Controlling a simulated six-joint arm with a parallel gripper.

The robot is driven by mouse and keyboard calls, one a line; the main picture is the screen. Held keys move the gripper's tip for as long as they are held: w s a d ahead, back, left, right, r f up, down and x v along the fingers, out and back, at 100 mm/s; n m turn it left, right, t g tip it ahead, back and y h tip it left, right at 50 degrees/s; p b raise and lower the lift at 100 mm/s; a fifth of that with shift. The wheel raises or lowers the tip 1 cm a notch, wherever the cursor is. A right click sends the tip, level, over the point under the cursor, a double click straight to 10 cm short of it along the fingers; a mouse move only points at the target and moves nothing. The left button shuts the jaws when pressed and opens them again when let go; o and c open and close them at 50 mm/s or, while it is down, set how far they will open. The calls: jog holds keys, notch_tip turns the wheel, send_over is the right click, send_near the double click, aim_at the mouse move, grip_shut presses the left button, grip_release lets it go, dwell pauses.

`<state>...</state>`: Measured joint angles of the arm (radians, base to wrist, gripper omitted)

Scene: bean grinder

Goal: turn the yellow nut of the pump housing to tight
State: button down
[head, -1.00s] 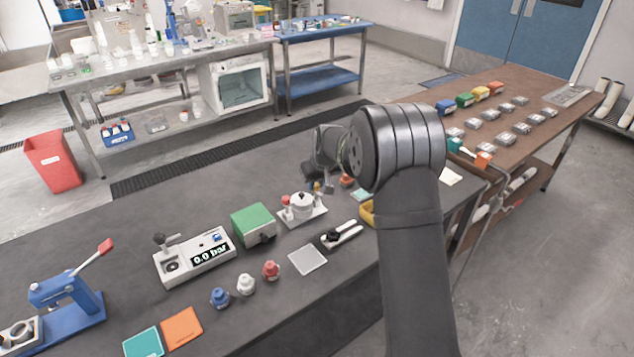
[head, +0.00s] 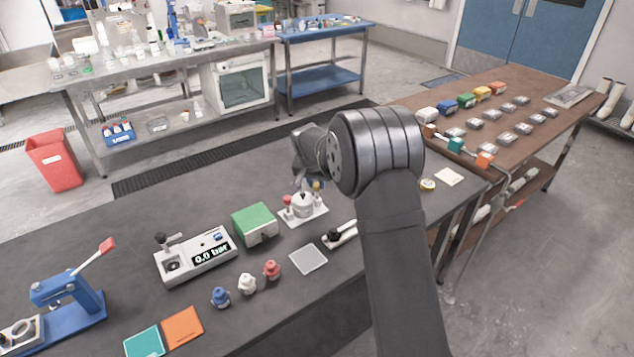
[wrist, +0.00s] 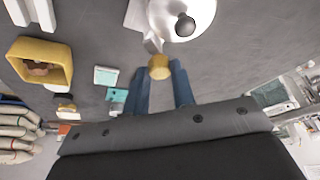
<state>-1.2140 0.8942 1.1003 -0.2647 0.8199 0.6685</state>
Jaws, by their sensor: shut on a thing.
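The pump housing (head: 303,206) stands on its white plate on the dark bench, with a red nut (head: 287,200) on its left side. In the wrist view its round white body (wrist: 165,18) with a dark knob is at the top. The yellow nut (wrist: 159,66) sits at the housing's side, between the blue fingers of my gripper (wrist: 159,70). My gripper is shut on it. In the head view the yellow nut (head: 317,186) shows small beside the gripper, and my arm partly hides the area. How tight the nut is cannot be seen.
A green box (head: 254,224) and a gauge unit reading 0.0 bar (head: 195,256) stand left of the housing. A black-and-white tool (head: 340,235) and a pale square pad (head: 308,259) lie in front. A yellow open frame (wrist: 40,62) lies left in the wrist view.

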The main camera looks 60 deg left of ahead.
jog(key=m, duration=0.2)
jog(key=m+h, duration=0.2)
jog(key=m, duration=0.1)
jog(key=shift+a+m+t, duration=0.25)
jog(key=shift+m+t, duration=0.05)
jog(key=shift+t, duration=0.1)
jog(key=shift+a+m+h, duration=0.1)
jog(key=shift+m+h, duration=0.8)
jog(key=shift+m, duration=1.4)
jog(key=shift+r, duration=0.1)
jog(key=c, duration=1.2)
grip_release()
jog(key=shift+s, duration=0.1)
jog(key=v, duration=1.7)
jog(key=shift+a, duration=0.1)
jog(key=x, duration=1.7)
